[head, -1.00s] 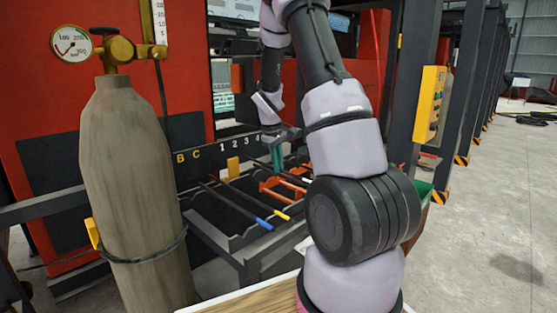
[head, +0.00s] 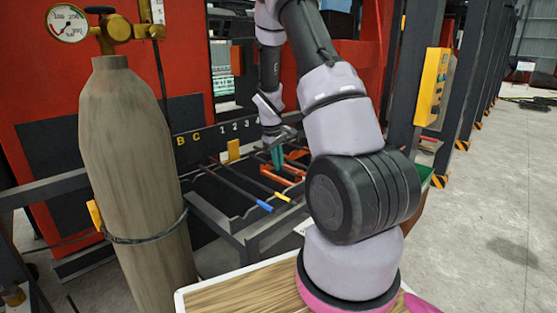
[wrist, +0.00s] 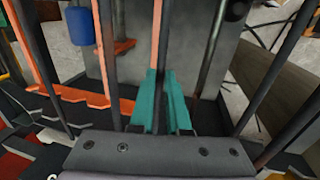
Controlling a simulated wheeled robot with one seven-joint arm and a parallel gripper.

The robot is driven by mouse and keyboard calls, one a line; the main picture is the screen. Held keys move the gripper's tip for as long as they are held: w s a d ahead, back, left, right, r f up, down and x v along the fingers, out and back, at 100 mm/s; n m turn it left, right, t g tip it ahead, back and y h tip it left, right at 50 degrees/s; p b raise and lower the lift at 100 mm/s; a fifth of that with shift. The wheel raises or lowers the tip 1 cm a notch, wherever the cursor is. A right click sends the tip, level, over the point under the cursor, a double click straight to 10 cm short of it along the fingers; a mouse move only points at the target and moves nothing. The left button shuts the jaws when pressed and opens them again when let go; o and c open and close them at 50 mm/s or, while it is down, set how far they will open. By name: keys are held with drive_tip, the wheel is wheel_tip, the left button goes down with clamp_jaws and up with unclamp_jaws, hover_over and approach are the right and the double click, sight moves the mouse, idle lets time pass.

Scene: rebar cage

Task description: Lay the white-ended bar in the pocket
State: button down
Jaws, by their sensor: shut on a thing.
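My gripper (head: 277,158) is over the far part of the dark rack (head: 222,222), with its teal fingers pointing down. No white end shows clearly now; my arm covers that side in the head view. The pocket for the bar cannot be singled out. Orange notched supports (head: 292,172) lie beside and below the gripper; one also shows in the wrist view (wrist: 85,97).
A blue-ended bar (head: 264,206) and a yellow-ended bar (head: 282,197) lie across the rack. A gas cylinder (head: 138,150) stands at left. A yellow tab (head: 233,150) rises near the marked back panel. A yellow control box (head: 432,87) hangs on a post at right.

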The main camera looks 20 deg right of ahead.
drive_tip(key=shift+f, duration=0.1)
drive_tip(key=c, duration=0.8)
unclamp_jaws()
drive_tip(key=r, duration=0.3)
drive_tip(key=a+r, duration=0.1)
drive_tip(key=r, duration=0.3)
drive_tip(key=a+r, duration=0.1)
drive_tip(key=r, duration=0.2)
drive_tip(key=shift+s+r, duration=0.3)
drive_tip(key=shift+s, duration=0.05)
